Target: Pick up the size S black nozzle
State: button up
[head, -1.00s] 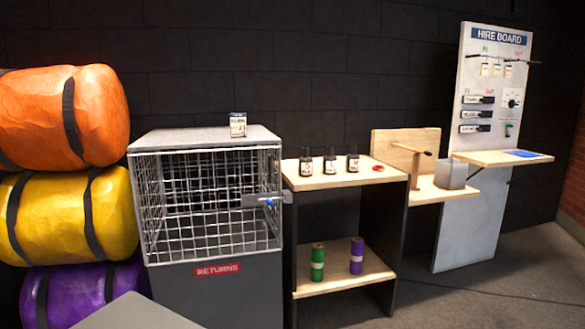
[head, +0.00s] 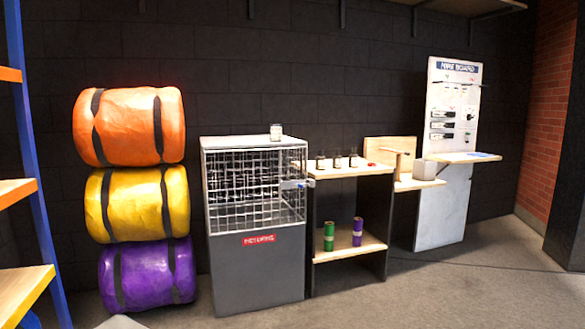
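Three small black items with pale labels stand upright in a row on the top of the wooden shelf unit (head: 345,171): a left one (head: 320,161), a middle one (head: 337,160) and a right one (head: 353,158). They look like the black nozzles. Their size letters are too small to read, so I cannot tell which is size S. My gripper is not in view.
Stacked orange, yellow and purple rolls (head: 130,128) are further left. A hire board (head: 440,215) stands right. The floor (head: 440,295) in front is clear.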

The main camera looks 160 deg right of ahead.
aim_at(320, 160)
jog(key=i, duration=0.15)
jog(key=z, duration=3.35)
jog(key=i, duration=0.15)
jog(key=z, duration=2.45)
jog(key=i, duration=1)
jog(key=u, duration=0.25)
